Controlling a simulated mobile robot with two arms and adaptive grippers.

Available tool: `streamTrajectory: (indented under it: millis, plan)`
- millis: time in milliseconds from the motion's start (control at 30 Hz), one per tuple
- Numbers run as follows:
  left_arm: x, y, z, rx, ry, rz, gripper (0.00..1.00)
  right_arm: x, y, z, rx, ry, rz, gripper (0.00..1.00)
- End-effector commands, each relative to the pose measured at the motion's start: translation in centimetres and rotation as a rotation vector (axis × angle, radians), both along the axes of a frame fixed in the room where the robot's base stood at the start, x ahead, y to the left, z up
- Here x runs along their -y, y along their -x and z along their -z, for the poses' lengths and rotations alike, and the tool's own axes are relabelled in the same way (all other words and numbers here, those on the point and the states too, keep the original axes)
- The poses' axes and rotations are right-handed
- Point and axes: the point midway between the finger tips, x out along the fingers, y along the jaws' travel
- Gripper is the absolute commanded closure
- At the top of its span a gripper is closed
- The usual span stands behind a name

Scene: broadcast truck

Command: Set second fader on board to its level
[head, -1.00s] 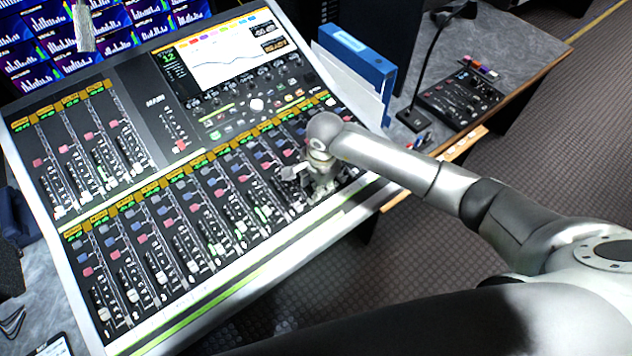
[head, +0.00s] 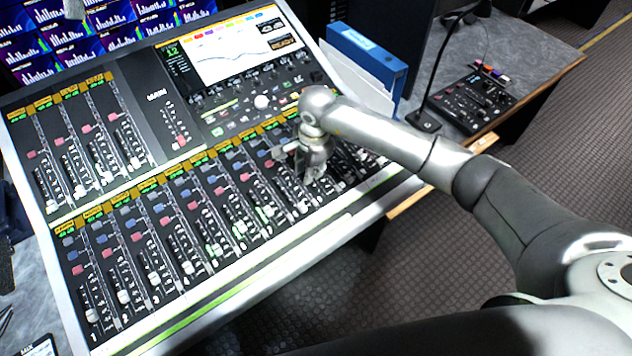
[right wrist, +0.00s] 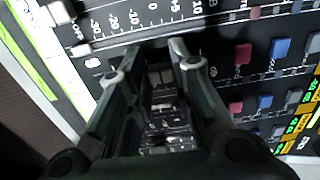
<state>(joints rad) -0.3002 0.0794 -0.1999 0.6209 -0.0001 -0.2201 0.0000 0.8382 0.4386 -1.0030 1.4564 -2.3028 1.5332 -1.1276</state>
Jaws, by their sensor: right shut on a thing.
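The mixing board (head: 340,215) fills the left half of the head view, with rows of faders on an upper and a lower bank. In the lower bank the second fader from the left (head: 123,296) has a pale cap low in its slot. My right gripper (head: 312,172) is over the right part of the lower bank, well away from that fader. In the right wrist view its fingers (right wrist: 160,52) point at the board beside a printed level scale. They are shut on a small pale fader cap (right wrist: 160,76), mostly hidden between them. My left gripper is out of view.
A blue binder (head: 365,55) stands behind the board's right end. A small control box (head: 470,100) and a gooseneck microphone are on the desk at right. The floor in front is clear.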

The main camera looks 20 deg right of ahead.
Motion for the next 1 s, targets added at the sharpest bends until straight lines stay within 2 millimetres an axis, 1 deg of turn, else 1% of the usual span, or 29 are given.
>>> streamTrajectory:
  millis: [33,67,400,433,600,867,1000]
  plan:
    - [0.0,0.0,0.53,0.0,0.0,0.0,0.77,-0.1,-0.29,0.19,0.001,0.0,0.001,1.0]
    - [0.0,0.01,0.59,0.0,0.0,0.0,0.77,-0.12,-0.38,0.11,0.001,0.0,0.001,1.0]
    - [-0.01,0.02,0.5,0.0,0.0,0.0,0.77,-0.17,-0.43,-0.11,-0.002,0.001,0.001,1.0]
    - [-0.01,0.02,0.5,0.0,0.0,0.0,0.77,-0.17,-0.43,-0.1,-0.002,0.001,0.001,0.78]
    - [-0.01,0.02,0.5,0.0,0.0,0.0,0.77,-0.15,-0.42,-0.08,-0.002,0.001,0.001,0.57]
    - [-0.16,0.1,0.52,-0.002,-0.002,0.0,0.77,-0.14,-0.41,-0.08,-0.002,0.001,0.001,0.57]
    - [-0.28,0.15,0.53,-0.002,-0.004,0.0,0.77,-0.1,-0.38,-0.79,-0.001,0.001,0.0,0.57]
